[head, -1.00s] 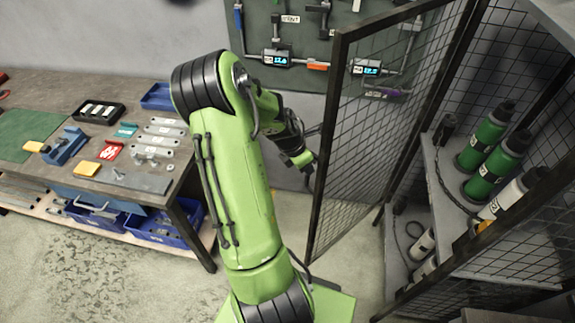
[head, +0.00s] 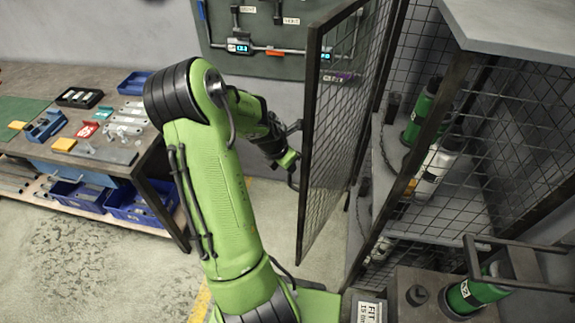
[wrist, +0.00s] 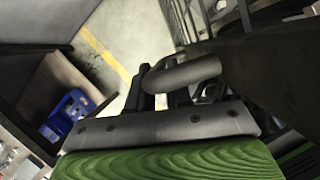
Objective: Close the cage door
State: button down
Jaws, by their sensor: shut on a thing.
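The cage door (head: 335,150) is a dark-framed wire mesh panel. It stands open, swung out from the cage (head: 495,150) on the right, and looks narrow from the head view. My gripper (head: 291,161) is at the door's left frame edge, shut on the door handle (head: 292,181). In the wrist view the handle (wrist: 185,75) is a grey bent bar passing across my gripper's fingers (wrist: 158,98). Exact finger contact is partly hidden.
A workbench (head: 110,152) with tools and blue bins (head: 140,205) stands at the left. A pegboard (head: 270,65) hangs behind. Floor shows between bench and door.

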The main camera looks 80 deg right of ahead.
jog(key=shift+d+r, duration=0.1)
jog(key=shift+d, duration=0.05)
jog(key=c, duration=1.1)
grip_release()
jog(key=p+v, duration=0.2)
jog(key=v, duration=1.3)
jog(key=shift+w+a+r, duration=0.1)
jog(key=shift+a+r, duration=0.15)
jog(key=shift+r, duration=0.05)
